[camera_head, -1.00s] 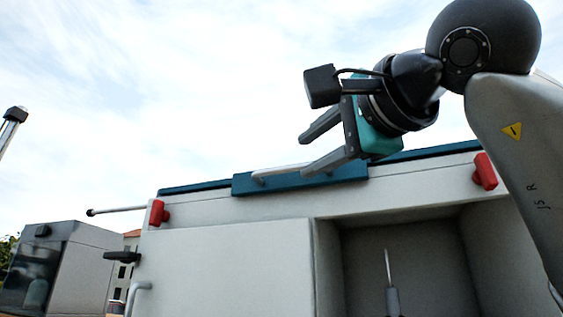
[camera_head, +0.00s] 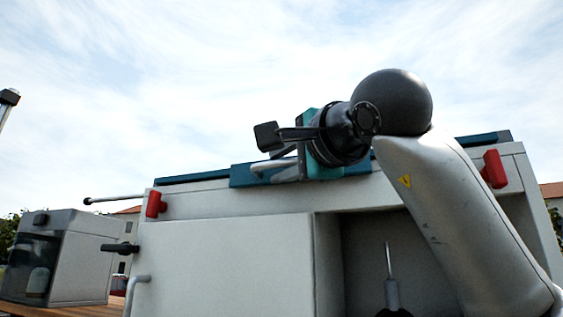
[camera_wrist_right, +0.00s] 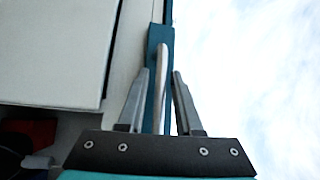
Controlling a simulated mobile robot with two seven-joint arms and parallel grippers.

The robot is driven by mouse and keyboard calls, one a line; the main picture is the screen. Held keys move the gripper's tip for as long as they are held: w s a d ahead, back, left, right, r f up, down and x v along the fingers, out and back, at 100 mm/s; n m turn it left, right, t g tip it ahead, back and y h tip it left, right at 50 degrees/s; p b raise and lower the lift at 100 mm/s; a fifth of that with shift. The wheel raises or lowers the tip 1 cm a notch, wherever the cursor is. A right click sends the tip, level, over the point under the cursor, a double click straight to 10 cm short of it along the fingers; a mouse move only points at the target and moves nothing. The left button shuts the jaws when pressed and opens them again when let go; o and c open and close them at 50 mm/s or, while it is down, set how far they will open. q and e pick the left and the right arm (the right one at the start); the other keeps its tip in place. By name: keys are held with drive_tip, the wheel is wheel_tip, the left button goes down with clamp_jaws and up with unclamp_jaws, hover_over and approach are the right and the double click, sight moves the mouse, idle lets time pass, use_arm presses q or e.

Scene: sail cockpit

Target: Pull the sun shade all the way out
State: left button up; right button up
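The sun shade shows as a dark blue strip (camera_head: 195,178) along the top edge of a pale cabinet. A wider blue front piece (camera_head: 240,176) carries a light metal bar handle, which also shows in the right wrist view (camera_wrist_right: 161,62). My right gripper (camera_head: 268,164) is at this handle. In the right wrist view its two fingers (camera_wrist_right: 160,72) are apart, one on each side of the bar, with visible gaps. The head view partly hides the handle behind the fingers. My left gripper is not in view.
Red blocks (camera_head: 155,204) and (camera_head: 494,169) sit at the cabinet's two upper corners. A thin rod (camera_head: 115,199) sticks out left. An open recess (camera_head: 362,235) holds an upright tool (camera_head: 390,285). A grey box (camera_head: 75,258) stands at left. Above is open sky.

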clamp_jaws()
idle(1.1)
